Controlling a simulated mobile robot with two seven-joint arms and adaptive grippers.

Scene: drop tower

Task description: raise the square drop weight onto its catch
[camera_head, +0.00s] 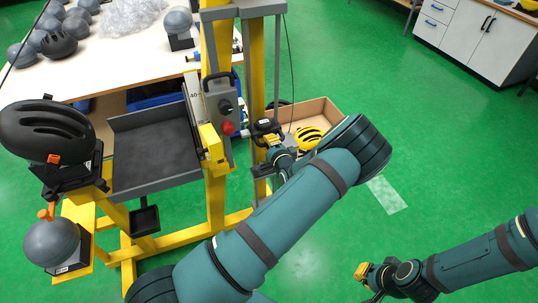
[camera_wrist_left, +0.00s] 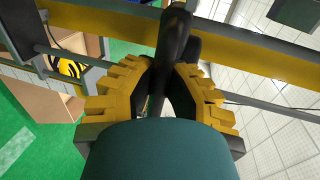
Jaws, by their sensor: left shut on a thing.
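My left gripper (camera_head: 269,140) is beside the yellow drop tower (camera_head: 208,55), at the grey guide rods (camera_head: 277,60). In the left wrist view its yellow fingers (camera_wrist_left: 160,82) are closed around a black handle (camera_wrist_left: 175,45), which also shows in the head view (camera_head: 266,125). I cannot clearly make out the square drop weight; the handle's lower parts are hidden by the fingers and my arm. I cannot tell a catch apart on the tower. My right gripper (camera_head: 372,277) is low at the right, away from the tower; its jaw opening is unclear.
A control box (camera_head: 220,100) with a red knob is on the tower. A black helmet (camera_head: 45,130) and a grey headform (camera_head: 52,242) are at the left. A cardboard box (camera_head: 318,107) with a yellow helmet (camera_head: 305,138) stands behind my left arm.

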